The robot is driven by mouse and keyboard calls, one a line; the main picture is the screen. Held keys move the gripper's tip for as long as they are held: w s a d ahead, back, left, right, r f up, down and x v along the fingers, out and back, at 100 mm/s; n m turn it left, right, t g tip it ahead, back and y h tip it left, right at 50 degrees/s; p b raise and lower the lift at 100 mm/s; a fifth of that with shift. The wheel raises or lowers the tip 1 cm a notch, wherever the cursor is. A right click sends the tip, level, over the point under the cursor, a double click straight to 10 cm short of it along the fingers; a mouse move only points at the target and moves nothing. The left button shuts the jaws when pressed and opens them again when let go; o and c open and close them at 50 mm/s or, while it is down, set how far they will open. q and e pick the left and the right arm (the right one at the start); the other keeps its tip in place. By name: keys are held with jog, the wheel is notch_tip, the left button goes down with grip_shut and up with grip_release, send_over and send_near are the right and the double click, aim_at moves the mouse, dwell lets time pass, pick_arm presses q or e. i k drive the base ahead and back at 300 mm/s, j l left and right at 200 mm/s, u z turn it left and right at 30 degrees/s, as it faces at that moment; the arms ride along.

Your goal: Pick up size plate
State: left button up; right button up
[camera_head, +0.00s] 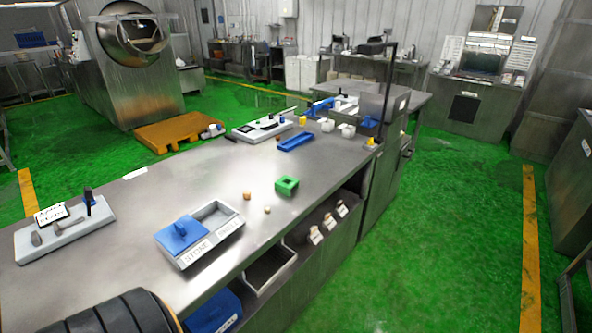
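A small white plate with black print (52,214) leans on a grey base (65,236) at the left end of the steel table. A dark upright peg with a blue part (89,200) stands on the same base. The print is too small to read, so I cannot confirm that this is the size plate. Another grey base with dark parts (262,127) sits at the table's far end. Neither of my grippers is in view.
A grey labelled tray with a blue block (180,234) stands on the steel table (140,205). A green square block (287,186) and small brown pieces (247,195) lie right of it. A blue tray (295,142) lies farther back. A black ribbed cylinder (120,315) covers the bottom left.

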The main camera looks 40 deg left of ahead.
aim_at(284, 187)
jog(key=i+z, duration=0.1)
jog(key=i, duration=1.1)
jog(key=i+j+z, duration=0.1)
jog(key=i, duration=1.05)
jog(key=u, duration=2.45)
jog(key=i+l, duration=0.05)
jog(key=l, duration=0.05)
